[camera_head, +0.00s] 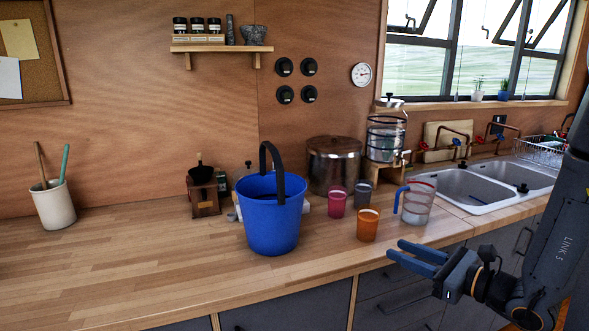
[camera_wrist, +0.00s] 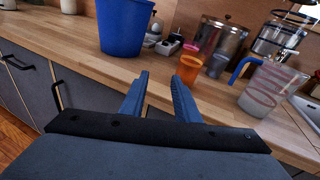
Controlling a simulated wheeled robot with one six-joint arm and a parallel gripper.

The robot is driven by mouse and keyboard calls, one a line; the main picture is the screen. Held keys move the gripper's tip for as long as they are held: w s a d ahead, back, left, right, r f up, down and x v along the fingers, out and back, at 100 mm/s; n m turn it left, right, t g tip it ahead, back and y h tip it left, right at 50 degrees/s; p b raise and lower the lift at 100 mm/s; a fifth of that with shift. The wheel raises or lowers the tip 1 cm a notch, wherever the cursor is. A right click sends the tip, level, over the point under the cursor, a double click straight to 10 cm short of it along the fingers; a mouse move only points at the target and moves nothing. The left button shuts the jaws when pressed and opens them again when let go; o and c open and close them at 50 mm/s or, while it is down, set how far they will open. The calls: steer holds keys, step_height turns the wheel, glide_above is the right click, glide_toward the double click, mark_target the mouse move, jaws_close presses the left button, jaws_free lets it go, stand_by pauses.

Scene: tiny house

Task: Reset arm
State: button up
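My gripper (camera_head: 418,257) is at the front edge of the wooden counter, in front of the orange cup and the measuring jug in the head view. In the wrist view my gripper (camera_wrist: 161,84) shows two blue fingers standing apart with nothing between them. My arm (camera_head: 545,255) comes in from the right edge of the head view.
On the counter (camera_head: 110,270) stand a blue bucket (camera_head: 272,222), an orange cup (camera_head: 368,226), a pink cup (camera_head: 337,203), a clear jug (camera_head: 417,203) with a blue handle and a steel pot (camera_head: 334,165). A double sink (camera_head: 470,188) is at right. The counter's left front is clear.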

steer(key=s+a+f+n+g+y, duration=0.2)
steer(key=s+a+n+g, duration=0.65)
steer(key=a, duration=0.35)
steer(key=s+a+f+n+g+h, duration=0.2)
steer(key=s+f+n+g+h, duration=0.1)
steer(key=s+n+g, duration=0.3)
steer(key=s+d+f+n+h, duration=0.1)
steer(key=s+d+n+h, duration=0.3)
steer(key=s+n+h, duration=0.15)
steer(key=w+d+n+h, duration=0.1)
steer(key=n, duration=0.1)
steer(key=w+d+r+n+t+h, duration=0.1)
steer(key=n, duration=0.2)
steer(key=w+d+n+t+h, duration=0.1)
steer(key=w+n+h, duration=0.1)
steer(key=shift+d+r, duration=0.3)
steer(key=shift+r, duration=0.05)
